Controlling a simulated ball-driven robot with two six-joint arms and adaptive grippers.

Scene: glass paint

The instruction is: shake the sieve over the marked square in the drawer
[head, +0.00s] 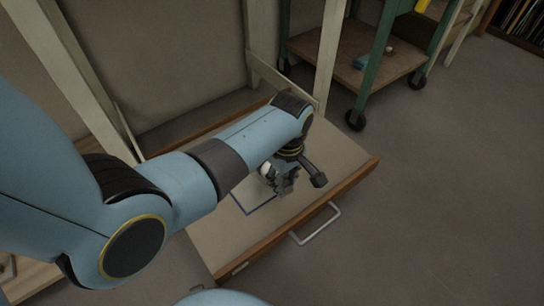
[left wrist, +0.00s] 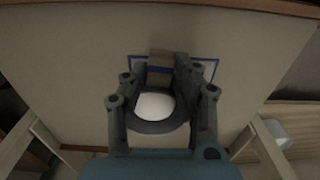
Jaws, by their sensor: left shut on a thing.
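The drawer (head: 350,183) is open, with a pale flat bottom and a wooden front. A blue outlined square (head: 262,209) is marked on its bottom. It also shows in the left wrist view (left wrist: 207,62), partly covered by my gripper. My left gripper (head: 284,183) points down over the drawer, close to the marked square. It is shut on the sieve, whose round white face (left wrist: 155,107) shows inside a dark ring between my fingers. In the head view only a small white part of the sieve (head: 265,170) shows; the rest is hidden. My right gripper is not in view.
A metal pull handle (head: 318,226) is on the drawer front. Pale wooden legs (head: 329,55) rise behind the drawer. A green wheeled cart (head: 345,45) stands at the back right. The floor (head: 450,190) to the right is clear.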

